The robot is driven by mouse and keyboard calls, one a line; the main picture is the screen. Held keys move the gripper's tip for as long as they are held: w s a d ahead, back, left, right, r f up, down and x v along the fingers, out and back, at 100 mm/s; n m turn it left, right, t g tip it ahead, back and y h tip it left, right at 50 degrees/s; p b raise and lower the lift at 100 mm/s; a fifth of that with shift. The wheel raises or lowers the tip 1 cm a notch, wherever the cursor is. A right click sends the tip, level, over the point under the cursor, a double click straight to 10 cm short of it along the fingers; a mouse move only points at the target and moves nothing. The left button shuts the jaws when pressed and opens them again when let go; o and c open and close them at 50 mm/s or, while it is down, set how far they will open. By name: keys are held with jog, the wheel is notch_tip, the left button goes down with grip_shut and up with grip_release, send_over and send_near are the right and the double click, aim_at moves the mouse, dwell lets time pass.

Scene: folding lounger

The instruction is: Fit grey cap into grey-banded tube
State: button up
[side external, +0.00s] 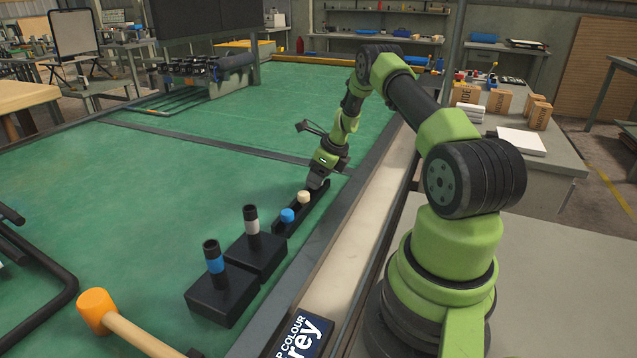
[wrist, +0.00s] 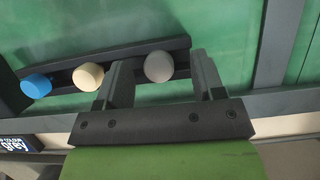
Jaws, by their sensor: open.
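The grey cap (wrist: 159,66) sits in a black tray (wrist: 125,51) in the wrist view. My gripper (wrist: 161,72) is open, and the cap shows between its two fingers without visible contact. In the side view my gripper (side external: 316,184) is down at the tray's far end (side external: 290,216), and the grey cap is hidden there. The grey-banded tube (side external: 251,221) stands upright in a black block (side external: 256,256), its band pale grey, with no cap visible on its top.
A cream cap (side external: 303,197) and a blue cap (side external: 287,215) share the tray. A blue-banded tube (side external: 214,261) stands in a nearer block (side external: 220,297). An orange-headed mallet (side external: 97,311) lies at the front.

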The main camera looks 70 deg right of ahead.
jog(key=shift+s+a+f, duration=0.1)
jog(key=shift+a+f, duration=0.1)
jog(key=shift+f, duration=0.3)
jog(key=c, duration=0.9)
jog(key=shift+s, duration=0.1)
jog(key=shift+c, duration=0.3)
jog(key=shift+d, duration=0.1)
jog(key=r, duration=0.9)
jog(key=shift+w, duration=0.2)
jog(key=w+a+r+n+y, duration=0.1)
jog(key=a+r+n, duration=0.2)
jog(key=a, duration=0.5)
jog(key=w+a+r+n+g+y, duration=0.1)
jog(key=w+a+r+n, duration=0.1)
jog(key=a+r, duration=0.3)
jog(key=a+n, duration=0.1)
jog(key=a, duration=0.2)
jog(key=shift+w+a+n, duration=0.25)
jog(key=shift+a+n, duration=0.05)
jog(key=shift+n, duration=0.1)
jog(key=s+a+r+n, duration=0.1)
jog(key=a, duration=0.2)
jog(key=s+a+r+n+y, duration=0.1)
jog(key=a+n, duration=0.1)
jog(key=a, duration=0.2)
jog(key=a+r+n+g, duration=0.1)
jog(key=a, duration=0.2)
jog(key=shift+s+a+r+n+y, duration=0.2)
jog(key=shift+s+a+n+y, duration=0.1)
jog(key=shift+s+y, duration=0.1)
